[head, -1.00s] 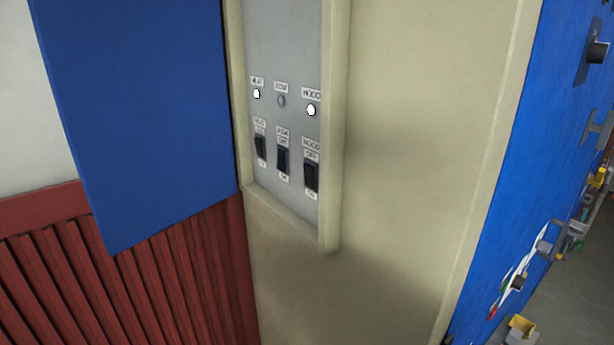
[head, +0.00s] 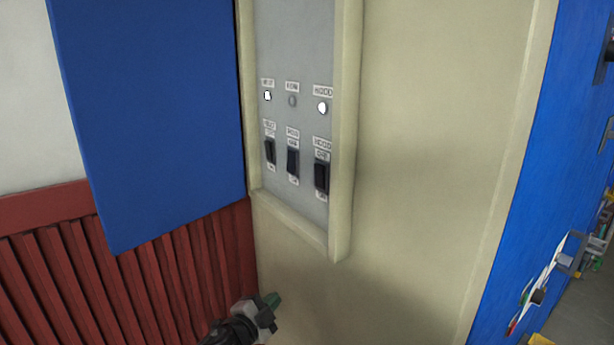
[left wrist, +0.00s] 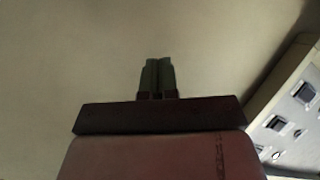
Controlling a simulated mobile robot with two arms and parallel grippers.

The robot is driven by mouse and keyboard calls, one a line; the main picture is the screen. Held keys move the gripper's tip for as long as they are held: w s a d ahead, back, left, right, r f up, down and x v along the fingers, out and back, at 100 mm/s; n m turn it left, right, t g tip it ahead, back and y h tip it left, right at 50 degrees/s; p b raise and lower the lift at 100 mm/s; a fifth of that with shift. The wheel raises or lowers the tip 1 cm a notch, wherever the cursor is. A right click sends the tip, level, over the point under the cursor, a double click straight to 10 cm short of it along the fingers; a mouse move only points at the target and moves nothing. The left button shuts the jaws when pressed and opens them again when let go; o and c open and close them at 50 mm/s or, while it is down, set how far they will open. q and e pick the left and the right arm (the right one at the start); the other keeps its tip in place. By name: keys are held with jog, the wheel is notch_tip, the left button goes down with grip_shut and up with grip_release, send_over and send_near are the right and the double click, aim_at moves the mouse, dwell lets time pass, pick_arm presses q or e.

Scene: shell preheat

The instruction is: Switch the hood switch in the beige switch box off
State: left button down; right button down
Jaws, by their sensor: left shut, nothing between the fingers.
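The beige switch box (head: 343,130) has a grey panel with three dark rocker switches in a row. The hood switch (head: 321,178) is the right one, under a HOOD label. The hood lamp (head: 322,107) above it glows white. My left gripper (head: 272,300) is below the box at the lower edge of the head view, apart from the switches. In the left wrist view its green fingers (left wrist: 157,74) are together and empty before a plain beige surface. Part of the switch panel (left wrist: 290,130) shows at the right there; which switches these are is unclear. My right gripper is not in view.
The left lamp (head: 267,96) is lit and the middle lamp (head: 292,101) is dark. The other switches, left (head: 270,151) and middle (head: 292,161), sit close beside the hood switch. A raised frame surrounds the panel. A blue panel (head: 150,120) stands at the left.

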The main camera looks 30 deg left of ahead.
pick_arm(q)
jog(key=s+d+r+m+h, duration=0.25)
jog(key=r+m+h, duration=0.35)
jog(key=r, duration=0.4)
jog(key=s+d+r+m+h+b, duration=0.1)
jog(key=d+r+m+h, duration=0.3)
jog(key=r+m, duration=0.5)
jog(key=s+d+r+m+h, duration=0.25)
jog(key=r+m+h, duration=0.25)
jog(key=r, duration=0.7)
jog(key=s+a+r+m+g+y, duration=0.3)
jog(key=s+r+m+g+y, duration=0.2)
jog(key=s+r+m+y, duration=0.2)
jog(key=r+m+y+b, duration=0.1)
jog(key=r+m+y, duration=0.1)
jog(key=shift+a+m+y, duration=0.3)
jog(key=shift+a, duration=0.05)
